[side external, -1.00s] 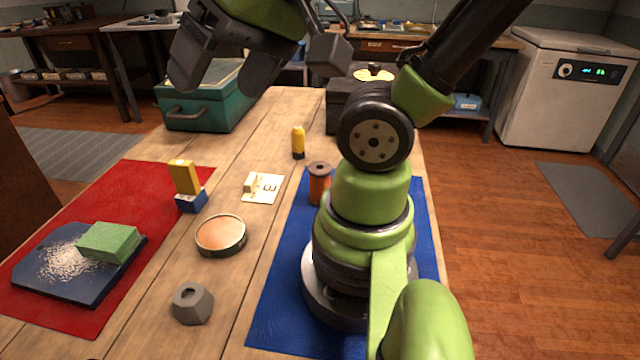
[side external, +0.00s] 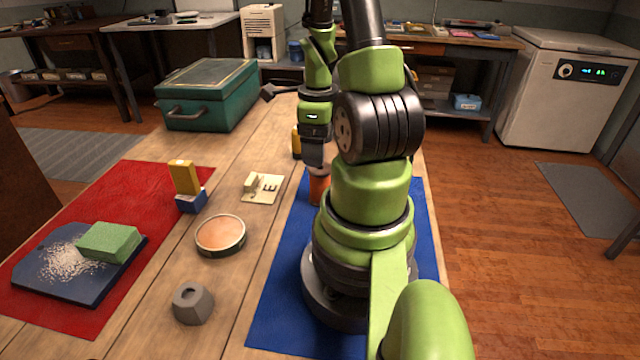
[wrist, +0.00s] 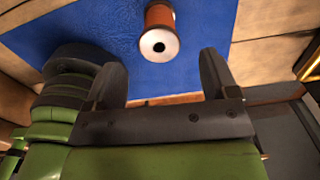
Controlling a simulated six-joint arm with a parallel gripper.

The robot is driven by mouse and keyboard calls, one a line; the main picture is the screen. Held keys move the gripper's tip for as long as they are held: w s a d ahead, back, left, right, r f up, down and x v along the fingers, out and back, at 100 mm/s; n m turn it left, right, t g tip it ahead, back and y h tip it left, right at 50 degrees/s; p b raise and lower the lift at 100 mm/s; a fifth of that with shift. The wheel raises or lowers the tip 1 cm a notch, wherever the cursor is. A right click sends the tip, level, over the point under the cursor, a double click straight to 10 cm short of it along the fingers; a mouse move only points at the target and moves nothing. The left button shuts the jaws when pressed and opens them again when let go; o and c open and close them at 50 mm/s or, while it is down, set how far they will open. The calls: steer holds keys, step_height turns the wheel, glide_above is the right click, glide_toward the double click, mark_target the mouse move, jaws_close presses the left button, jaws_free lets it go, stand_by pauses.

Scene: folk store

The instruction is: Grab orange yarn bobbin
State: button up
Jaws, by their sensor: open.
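The orange yarn bobbin (side external: 319,190) stands on the blue mat (side external: 285,290), partly hidden behind my arm and gripper in the side view. In the wrist view the bobbin (wrist: 159,32) shows its pale end with a dark hole, beyond and between my fingertips. My gripper (wrist: 163,65) is open and empty, its two dark fingers apart. In the side view my gripper (side external: 316,152) points down close above the bobbin. I cannot tell from the side view whether it touches; the wrist view shows a gap.
A yellow bottle (side external: 296,143) stands just behind the bobbin, partly hidden. To the left are a letter card (side external: 264,190), a round tin (side external: 220,235), a yellow and blue block (side external: 187,186) and a grey hexagonal piece (side external: 191,304). A teal toolbox (side external: 208,95) stands at the back.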

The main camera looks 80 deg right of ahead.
mark_target(320, 177)
steer(key=shift+s+f, duration=0.15)
steer(key=shift+f, duration=3.65)
steer(key=c, duration=1)
